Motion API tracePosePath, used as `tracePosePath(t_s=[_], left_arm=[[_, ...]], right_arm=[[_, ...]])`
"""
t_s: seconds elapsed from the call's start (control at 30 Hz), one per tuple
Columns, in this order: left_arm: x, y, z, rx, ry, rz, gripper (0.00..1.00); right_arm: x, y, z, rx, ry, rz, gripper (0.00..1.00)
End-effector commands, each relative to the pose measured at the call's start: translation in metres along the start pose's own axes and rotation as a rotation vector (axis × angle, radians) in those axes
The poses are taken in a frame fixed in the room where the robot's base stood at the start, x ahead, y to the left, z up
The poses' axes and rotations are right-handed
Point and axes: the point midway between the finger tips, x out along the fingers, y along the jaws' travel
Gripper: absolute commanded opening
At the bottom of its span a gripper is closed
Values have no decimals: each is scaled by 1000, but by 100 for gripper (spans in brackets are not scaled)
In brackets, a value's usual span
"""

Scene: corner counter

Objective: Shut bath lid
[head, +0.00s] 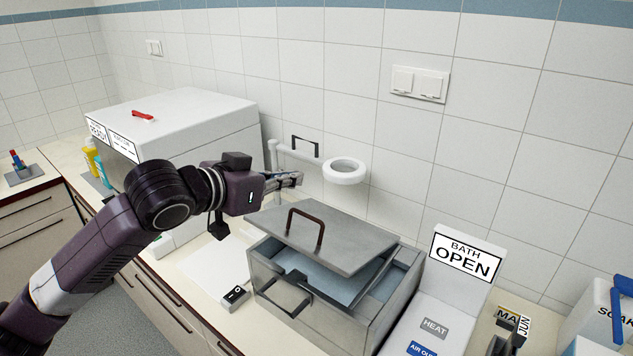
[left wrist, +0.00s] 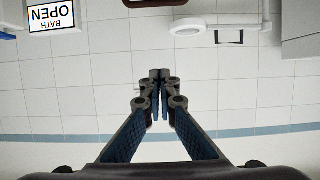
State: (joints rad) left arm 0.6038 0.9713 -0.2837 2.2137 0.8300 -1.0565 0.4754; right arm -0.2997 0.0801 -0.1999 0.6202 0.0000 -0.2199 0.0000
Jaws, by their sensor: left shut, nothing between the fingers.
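The grey bath (head: 315,318) stands on the counter with bluish water inside. A dark brown handle (head: 305,229) stands on the lid, and a black handle is on the bath's front. A sign (head: 466,258) beside it reads BATH OPEN and also shows upside down in the left wrist view (left wrist: 53,17). My left gripper (head: 298,179) is shut and empty, above and behind the lid's left end, apart from the handle. In the left wrist view its fingertips (left wrist: 160,74) meet.
A white ring on an arm (head: 344,172) stands at the wall, just right of my left gripper. A large white box (head: 185,115) with a red handle is behind my arm. A panel (head: 433,328) stands right.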

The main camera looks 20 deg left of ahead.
Motion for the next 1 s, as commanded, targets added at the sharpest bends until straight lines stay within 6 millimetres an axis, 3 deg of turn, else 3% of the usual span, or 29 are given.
tracePosePath(t_s=[0.17,0.53,0.73,1.0], left_arm=[[22,1,-3,-4,-2,3,0],[100,2,-4,-2,-2,2,0],[88,0,24,1,-4,0,0],[84,0,37,1,-1,0,0]], right_arm=[[-14,0,0,0,-1,0,0],[-48,0,-4,0,-1,0,0],[-57,1,-7,0,2,0,0],[-62,-1,-4,1,-2,-2,0]])
